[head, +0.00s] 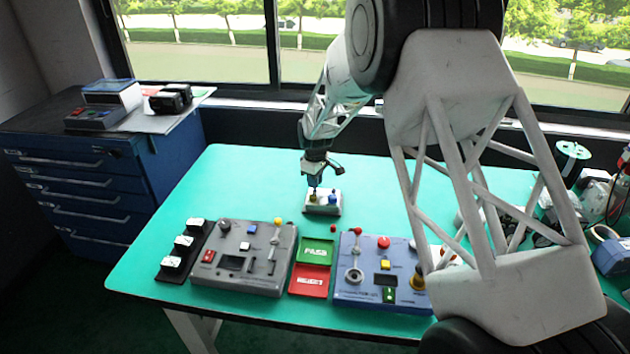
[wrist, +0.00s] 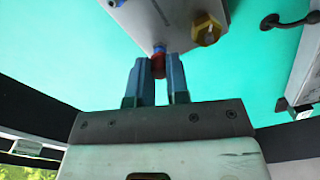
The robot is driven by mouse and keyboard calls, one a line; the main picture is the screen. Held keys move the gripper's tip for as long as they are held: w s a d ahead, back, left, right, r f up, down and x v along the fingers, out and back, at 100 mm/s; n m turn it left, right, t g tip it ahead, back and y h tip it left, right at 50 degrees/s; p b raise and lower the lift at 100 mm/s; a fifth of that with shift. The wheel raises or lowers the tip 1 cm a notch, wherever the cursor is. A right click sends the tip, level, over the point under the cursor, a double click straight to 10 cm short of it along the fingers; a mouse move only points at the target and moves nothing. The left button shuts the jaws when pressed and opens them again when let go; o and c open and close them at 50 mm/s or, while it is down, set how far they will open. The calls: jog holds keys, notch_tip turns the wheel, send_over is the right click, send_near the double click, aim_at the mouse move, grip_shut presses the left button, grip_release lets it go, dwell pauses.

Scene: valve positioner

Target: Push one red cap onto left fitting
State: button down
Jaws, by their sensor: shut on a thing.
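The valve positioner is a small light-grey box (head: 322,209) on the green table in the head view, with a yellow part and a blue part on it. In the wrist view its grey body (wrist: 150,18) fills the top middle, with a brass hex fitting (wrist: 207,30) at its right. My gripper (wrist: 159,70) is shut on a red cap (wrist: 158,66), held between its two blue-grey fingers. The cap lies against or just before a small blue fitting (wrist: 159,48); how far it is seated cannot be told. In the head view my gripper (head: 314,182) is at the box's back left and hides the cap.
A grey control panel (head: 240,262) and a blue one (head: 375,280) stand at the front. Between them lie a green PASS tray (head: 316,246) and a red tray (head: 309,285). A black strip with white blocks (head: 172,262) is at far left. The table left of the box is clear.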

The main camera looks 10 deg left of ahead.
jog(key=shift+f, duration=0.55)
dwell(0.7)
jog(key=c, duration=1)
grip_release()
jog(key=shift+r, duration=3.9)
